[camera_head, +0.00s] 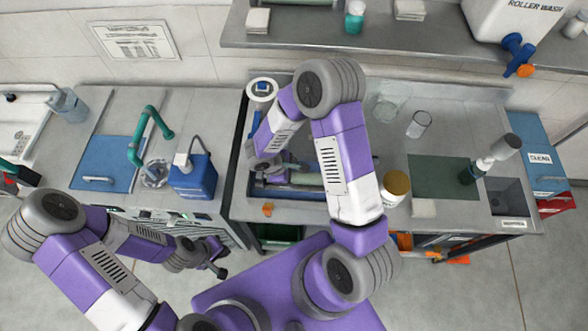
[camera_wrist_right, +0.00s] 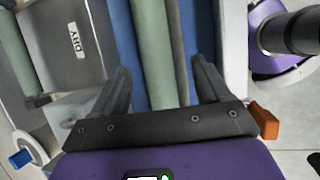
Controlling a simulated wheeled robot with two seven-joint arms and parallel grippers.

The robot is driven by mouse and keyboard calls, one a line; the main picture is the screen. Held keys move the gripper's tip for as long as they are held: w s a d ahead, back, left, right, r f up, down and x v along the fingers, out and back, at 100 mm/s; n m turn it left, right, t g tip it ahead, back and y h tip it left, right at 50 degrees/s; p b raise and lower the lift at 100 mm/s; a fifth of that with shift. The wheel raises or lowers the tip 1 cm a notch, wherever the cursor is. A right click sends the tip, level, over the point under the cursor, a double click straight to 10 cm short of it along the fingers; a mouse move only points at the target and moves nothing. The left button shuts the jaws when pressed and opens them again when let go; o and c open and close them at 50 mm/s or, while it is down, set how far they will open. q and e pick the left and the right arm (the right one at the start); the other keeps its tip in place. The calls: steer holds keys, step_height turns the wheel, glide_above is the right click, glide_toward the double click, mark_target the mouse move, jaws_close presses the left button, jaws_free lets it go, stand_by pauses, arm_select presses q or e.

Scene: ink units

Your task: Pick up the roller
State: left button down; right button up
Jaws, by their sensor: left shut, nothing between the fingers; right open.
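A pale green roller (camera_wrist_right: 153,45) lies lengthwise in a blue tray (camera_wrist_right: 122,40) in the right wrist view. My right gripper (camera_wrist_right: 161,75) is open, with one finger on each side of the roller, and is not closed on it. Whether the fingers reach down beside the roller is hard to tell. In the head view the roller (camera_head: 308,179) is partly hidden by my right arm. A second green roller (camera_wrist_right: 16,58) lies in a grey section labelled DRY. My left gripper (camera_head: 220,268) is shut and empty, low at the left in front of the counter.
An orange piece (camera_head: 267,209) sits at the counter's front edge near the tray. A white round holder (camera_head: 262,89) stands behind. A blue container (camera_head: 192,177) stands left.

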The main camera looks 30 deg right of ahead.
mark_target(296, 176)
steer(key=shift+s+d+f, duration=0.15)
steer(key=shift+d+f, duration=0.1)
steer(key=shift+f, duration=0.2)
steer(key=x, duration=0.2)
steer(key=w+p+x, duration=0.1)
steer(key=x, duration=0.2)
steer(key=shift+a+f, duration=0.1)
steer(key=shift+f, duration=0.05)
steer(key=c, duration=1.2)
steer(key=shift+w, duration=0.1)
steer(key=shift+c, duration=0.5)
